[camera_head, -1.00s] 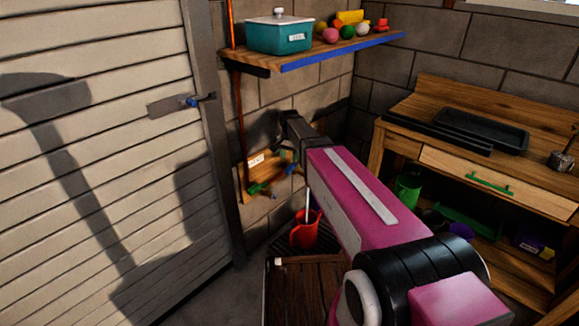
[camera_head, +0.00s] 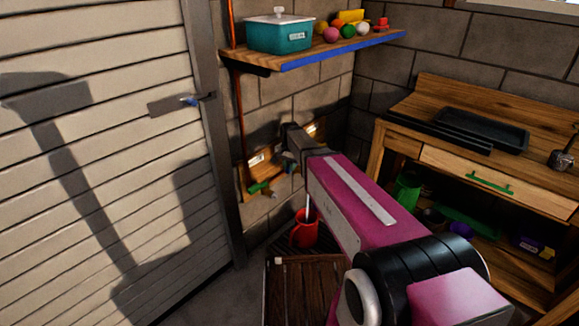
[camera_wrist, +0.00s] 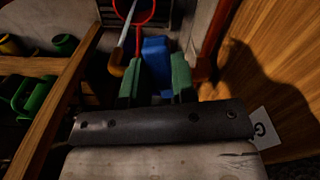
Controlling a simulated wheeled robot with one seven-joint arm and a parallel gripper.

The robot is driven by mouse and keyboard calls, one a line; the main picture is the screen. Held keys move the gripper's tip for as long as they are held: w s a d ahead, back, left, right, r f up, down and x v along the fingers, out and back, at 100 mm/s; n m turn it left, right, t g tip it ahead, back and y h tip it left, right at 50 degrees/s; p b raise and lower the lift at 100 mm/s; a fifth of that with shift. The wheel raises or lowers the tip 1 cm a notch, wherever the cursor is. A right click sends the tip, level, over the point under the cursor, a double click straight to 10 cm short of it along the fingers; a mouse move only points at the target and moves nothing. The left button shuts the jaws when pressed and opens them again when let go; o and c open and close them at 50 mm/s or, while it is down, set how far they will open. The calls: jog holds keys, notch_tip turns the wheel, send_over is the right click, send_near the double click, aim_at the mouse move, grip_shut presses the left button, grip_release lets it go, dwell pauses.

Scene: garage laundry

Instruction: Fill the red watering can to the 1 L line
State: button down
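The red watering can (camera_head: 304,234) stands low by the wall, just left of my arm. In the wrist view its red rim (camera_wrist: 152,14) shows at the top. A thin pale stream or tube (camera_head: 308,204) reaches down into the can; in the wrist view it runs from a brownish spout (camera_wrist: 117,66). The water level and the 1 L line cannot be seen. My gripper (camera_wrist: 156,75) has green fingers on both sides of a blue handle (camera_wrist: 157,62), seemingly touching it. In the head view my arm mostly hides the handle.
A wooden wall board (camera_head: 253,158) carries a label and a green handle (camera_head: 259,188). A slatted wooden surface (camera_head: 300,290) lies in front of the can. A shelf (camera_head: 345,51) hangs above. A wooden workbench (camera_head: 390,170) with green containers beneath stands right.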

jog(key=shift+w+a+m, duration=0.25)
jog(key=shift+a+m, duration=0.1)
jog(key=shift+m, duration=0.45)
jog(key=shift+w+a+m, duration=0.25)
jog(key=shift+a+m, duration=0.05)
jog(key=shift+m, duration=0.5)
jog(key=c, duration=0.9)
grip_release()
notch_tip(320, 180, up, 11)
jog(key=shift+f, duration=0.1)
jog(key=shift+s, duration=0.1)
